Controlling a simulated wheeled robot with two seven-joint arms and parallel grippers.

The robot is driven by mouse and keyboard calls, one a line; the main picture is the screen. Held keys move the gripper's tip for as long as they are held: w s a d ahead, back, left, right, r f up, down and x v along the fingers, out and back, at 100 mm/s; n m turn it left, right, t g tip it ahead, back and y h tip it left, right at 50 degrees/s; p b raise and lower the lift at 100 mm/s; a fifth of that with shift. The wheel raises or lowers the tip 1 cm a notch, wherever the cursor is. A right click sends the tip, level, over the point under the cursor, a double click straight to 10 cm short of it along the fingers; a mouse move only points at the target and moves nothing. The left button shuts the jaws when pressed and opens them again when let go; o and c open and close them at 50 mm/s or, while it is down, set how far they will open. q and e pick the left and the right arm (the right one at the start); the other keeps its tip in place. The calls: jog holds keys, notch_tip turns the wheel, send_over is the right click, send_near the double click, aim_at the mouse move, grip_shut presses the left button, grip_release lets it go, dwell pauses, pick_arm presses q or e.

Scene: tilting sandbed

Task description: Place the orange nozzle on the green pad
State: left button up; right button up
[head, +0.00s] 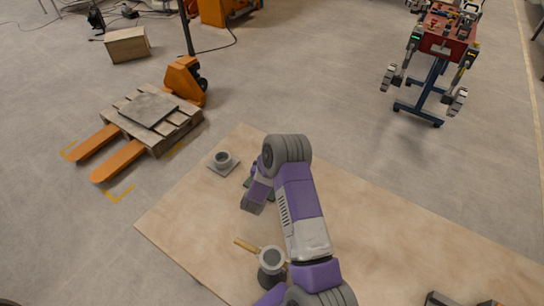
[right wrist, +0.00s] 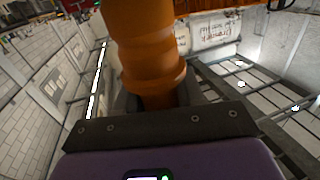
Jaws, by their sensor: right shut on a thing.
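The orange nozzle (right wrist: 150,60) is held between the jaws of my right gripper (right wrist: 155,98) in the right wrist view, and it rises well beyond them. In the head view my right gripper (head: 253,200) hangs over the board, and its fingertips and the nozzle cannot be made out. The green pad (head: 271,197) lies on the board, mostly hidden behind my right gripper and forearm; only small green edges show. How high the nozzle is above the pad cannot be told. My left gripper is not in view.
A grey ring-shaped part on a square plate (head: 223,160) lies left of my right gripper. A dark grey cup (head: 271,262) with a yellow handle-like bar stands nearer. The wooden board (head: 190,215) is bare at the left. A pallet with an orange pallet jack (head: 185,78) stands beyond.

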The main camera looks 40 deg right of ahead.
jog(key=shift+s+a+f, duration=0.1)
jog(key=shift+s+f, duration=0.1)
jog(key=shift+f, duration=0.15)
jog(key=o, duration=1.2)
jog(key=shift+f, duration=0.15)
jog(key=shift+c, duration=0.2)
jog(key=shift+r+p, duration=0.35)
jog(key=shift+r, duration=0.05)
jog(key=shift+a+r, duration=0.15)
jog(key=shift+a, duration=0.1)
jog(key=v, duration=0.6)
jog(key=shift+s+a+r, duration=0.2)
jog(key=shift+a, duration=0.1)
